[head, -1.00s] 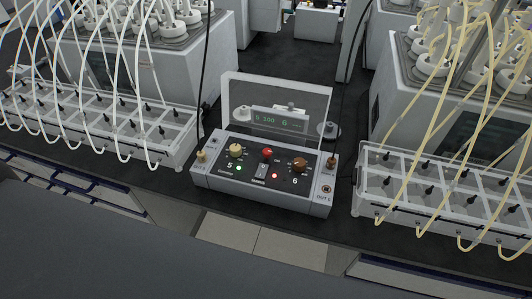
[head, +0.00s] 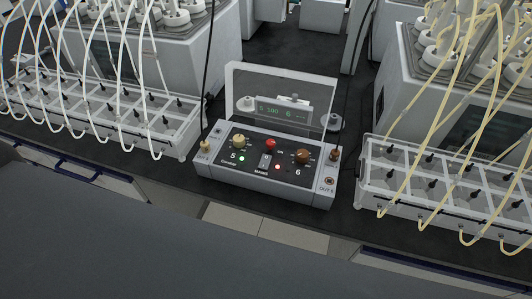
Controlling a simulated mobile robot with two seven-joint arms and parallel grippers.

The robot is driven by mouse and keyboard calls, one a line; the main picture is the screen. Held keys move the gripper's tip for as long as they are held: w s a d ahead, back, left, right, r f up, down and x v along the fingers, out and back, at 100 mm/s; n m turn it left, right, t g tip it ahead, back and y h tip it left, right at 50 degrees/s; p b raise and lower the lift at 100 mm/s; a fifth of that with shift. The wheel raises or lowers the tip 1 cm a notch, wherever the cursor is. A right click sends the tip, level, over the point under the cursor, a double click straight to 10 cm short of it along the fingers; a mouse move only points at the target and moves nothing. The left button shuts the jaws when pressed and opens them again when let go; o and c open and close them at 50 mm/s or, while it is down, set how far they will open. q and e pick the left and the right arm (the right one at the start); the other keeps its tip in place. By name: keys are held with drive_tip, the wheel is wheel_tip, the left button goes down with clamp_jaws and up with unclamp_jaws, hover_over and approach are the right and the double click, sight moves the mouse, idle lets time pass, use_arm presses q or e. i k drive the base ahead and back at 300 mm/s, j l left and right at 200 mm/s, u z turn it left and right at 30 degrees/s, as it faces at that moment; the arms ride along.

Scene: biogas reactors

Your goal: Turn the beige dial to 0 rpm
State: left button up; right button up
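The beige dial (head: 239,141) is on the left of the sloped black front panel of the grey control box (head: 265,185). A "5" and a lit green light are just below it. A red knob (head: 270,144) is in the middle and a brown dial (head: 303,156) is at the right, above a "6" and near a lit red light. A small display (head: 283,111) behind the panel shows green digits that seem to read 100 and 6. The beige dial's exact pointer position is too small to read. Neither of my grippers is in view.
A clear upright shield (head: 283,78) stands at the back of the box. Clear racks with white tubes (head: 100,120) at left and yellowish tubes (head: 440,190) at right flank it. Black cables run up on both sides. The counter's front edge is clear before the box.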

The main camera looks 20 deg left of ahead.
sight(238, 140)
drive_tip(key=k+l+u, duration=0.1)
drive_tip(key=k+l, duration=0.65)
drive_tip(key=i, duration=0.5)
